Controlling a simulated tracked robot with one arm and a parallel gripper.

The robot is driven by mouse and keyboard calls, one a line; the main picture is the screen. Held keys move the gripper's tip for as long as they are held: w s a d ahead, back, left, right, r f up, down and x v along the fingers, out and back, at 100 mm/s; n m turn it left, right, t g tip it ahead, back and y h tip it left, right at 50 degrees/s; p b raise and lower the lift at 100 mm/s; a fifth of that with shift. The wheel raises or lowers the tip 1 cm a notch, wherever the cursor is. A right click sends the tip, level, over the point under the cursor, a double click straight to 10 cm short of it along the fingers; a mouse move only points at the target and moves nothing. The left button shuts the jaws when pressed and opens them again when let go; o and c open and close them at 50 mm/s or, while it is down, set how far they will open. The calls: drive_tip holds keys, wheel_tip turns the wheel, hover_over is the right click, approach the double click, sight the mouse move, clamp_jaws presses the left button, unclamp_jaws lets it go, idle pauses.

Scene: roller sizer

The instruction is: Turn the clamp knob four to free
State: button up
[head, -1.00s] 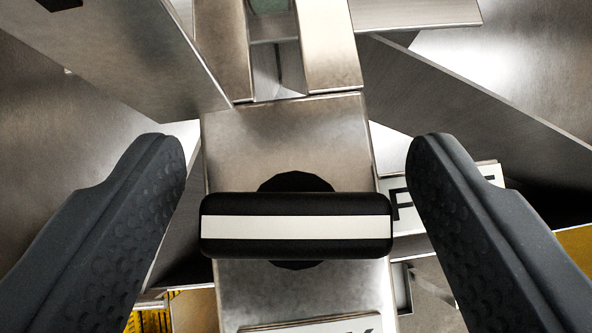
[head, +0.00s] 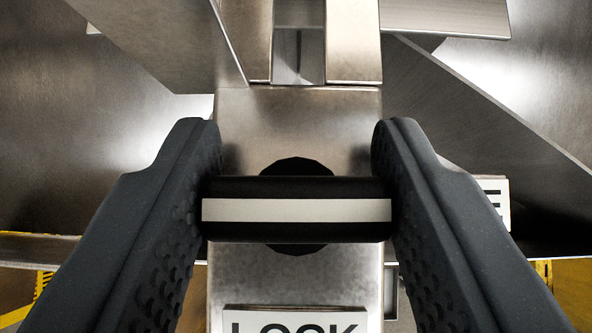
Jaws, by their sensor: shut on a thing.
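The clamp knob (head: 296,210) is a black bar with a white stripe along its length, lying level across the picture. It sits in front of a round black hub (head: 296,168) on an upright metal plate (head: 240,125). My gripper (head: 296,205) is shut on the knob, one dark ridged finger at each end of the bar. The inner faces of the fingers hide the bar's two ends. A white label (head: 296,320) reading "LOCK" is on the plate below the knob, cut off by the lower picture edge.
Slanted metal sheets flank the plate, one at upper left (head: 165,40) and one at right (head: 480,130). Two metal strips (head: 352,40) rise above the plate. Another white label (head: 494,190) shows partly behind the right finger. Yellow parts (head: 575,290) show low at the sides.

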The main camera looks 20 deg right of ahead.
drive_tip(key=shift+r, duration=0.1)
drive_tip(key=o, duration=1)
drive_tip(key=v, duration=1.3)
drive_tip(key=shift+s+a+r, duration=0.1)
drive_tip(key=shift+s+r, duration=0.1)
